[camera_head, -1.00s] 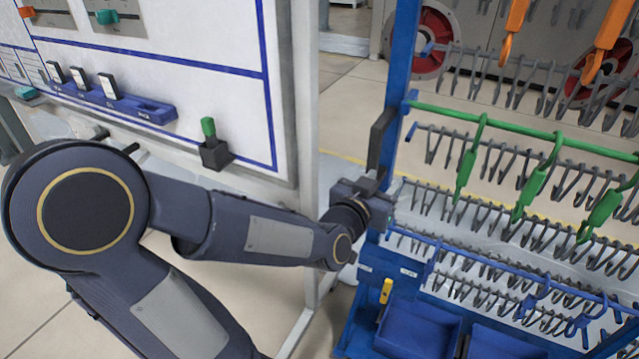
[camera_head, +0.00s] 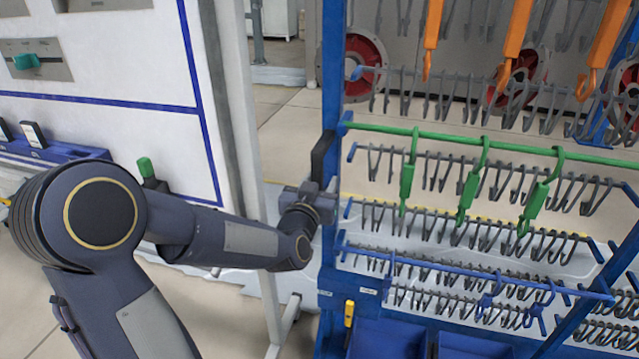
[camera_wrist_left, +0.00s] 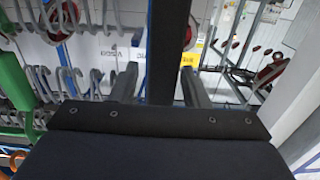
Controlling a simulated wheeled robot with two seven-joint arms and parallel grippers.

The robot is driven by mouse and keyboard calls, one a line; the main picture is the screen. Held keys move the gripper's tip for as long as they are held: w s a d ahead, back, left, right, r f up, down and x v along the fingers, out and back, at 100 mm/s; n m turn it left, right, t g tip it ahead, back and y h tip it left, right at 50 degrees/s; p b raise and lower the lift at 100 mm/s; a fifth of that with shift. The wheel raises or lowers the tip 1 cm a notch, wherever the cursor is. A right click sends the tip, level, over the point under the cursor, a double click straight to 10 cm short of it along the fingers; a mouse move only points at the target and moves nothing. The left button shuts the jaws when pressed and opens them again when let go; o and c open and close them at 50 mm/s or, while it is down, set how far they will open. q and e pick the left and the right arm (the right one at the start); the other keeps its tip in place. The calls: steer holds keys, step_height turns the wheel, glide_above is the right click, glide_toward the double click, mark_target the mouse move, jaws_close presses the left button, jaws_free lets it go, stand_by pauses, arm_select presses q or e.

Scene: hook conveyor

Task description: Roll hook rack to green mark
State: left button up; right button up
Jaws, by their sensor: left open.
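The hook rack is a blue frame (camera_head: 332,75) with rows of grey hooks, and it fills the right of the head view. A black upright handle (camera_head: 322,155) is on its left post. My left gripper (camera_head: 325,188) is at the lower part of this handle. In the left wrist view the dark handle bar (camera_wrist_left: 174,50) stands between the two fingers, which are apart. I cannot tell whether they touch it. My right gripper is not in view. I see no green mark on the floor.
Green hooks (camera_head: 470,187) hang on a green rail, and orange hooks (camera_head: 514,30) hang above. Blue bins (camera_head: 470,345) sit low on the rack. A white panel board (camera_head: 110,85) with a grey post (camera_head: 235,110) stands close on the left. Pale floor shows between board and rack.

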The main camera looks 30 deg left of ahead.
arm_select(q)
jaws_close()
steer(key=w+d, duration=0.3)
steer(key=d, duration=1)
steer(key=shift+w+d, duration=0.15)
steer(key=shift+d, duration=0.25)
jaws_free()
